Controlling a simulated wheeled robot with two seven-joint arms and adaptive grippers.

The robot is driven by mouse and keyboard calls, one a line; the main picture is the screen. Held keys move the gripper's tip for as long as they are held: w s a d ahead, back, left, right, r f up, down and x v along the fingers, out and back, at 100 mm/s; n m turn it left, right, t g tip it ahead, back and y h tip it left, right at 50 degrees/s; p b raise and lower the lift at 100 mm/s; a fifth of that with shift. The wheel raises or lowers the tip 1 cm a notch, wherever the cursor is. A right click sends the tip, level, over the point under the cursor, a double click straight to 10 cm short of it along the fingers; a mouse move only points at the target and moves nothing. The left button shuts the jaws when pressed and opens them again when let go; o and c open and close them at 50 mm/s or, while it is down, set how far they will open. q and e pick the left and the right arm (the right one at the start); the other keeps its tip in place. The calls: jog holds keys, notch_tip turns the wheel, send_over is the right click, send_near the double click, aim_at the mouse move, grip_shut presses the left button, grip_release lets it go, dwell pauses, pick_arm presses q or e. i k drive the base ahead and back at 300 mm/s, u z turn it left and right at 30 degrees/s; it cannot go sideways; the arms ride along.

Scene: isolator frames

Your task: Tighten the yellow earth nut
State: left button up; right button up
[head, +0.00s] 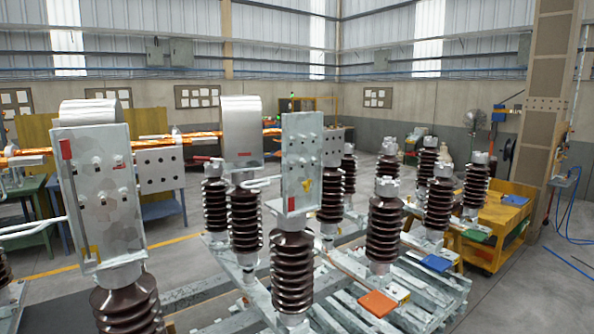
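No gripper of mine shows in the head view. A small yellow part (306,185), which looks like the yellow earth nut, sits low on the upright galvanised plate (301,150) in the middle, on top of a brown ribbed insulator (292,272). It is too small to tell how tight it is. Another galvanised plate (103,200) stands nearer on the left, with bolts, a red mark and a faint yellow part (94,250) near its lower edge. I cannot tell whether that part is a nut.
More brown insulators (384,232) stand on galvanised frames and a slatted pallet (430,290) at right. A yellow cart (505,225) stands behind them. Pale rods (30,230) stick out at left.

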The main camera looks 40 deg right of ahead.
aim_at(306, 184)
jog(key=z, duration=1.25)
jog(key=i, duration=0.35)
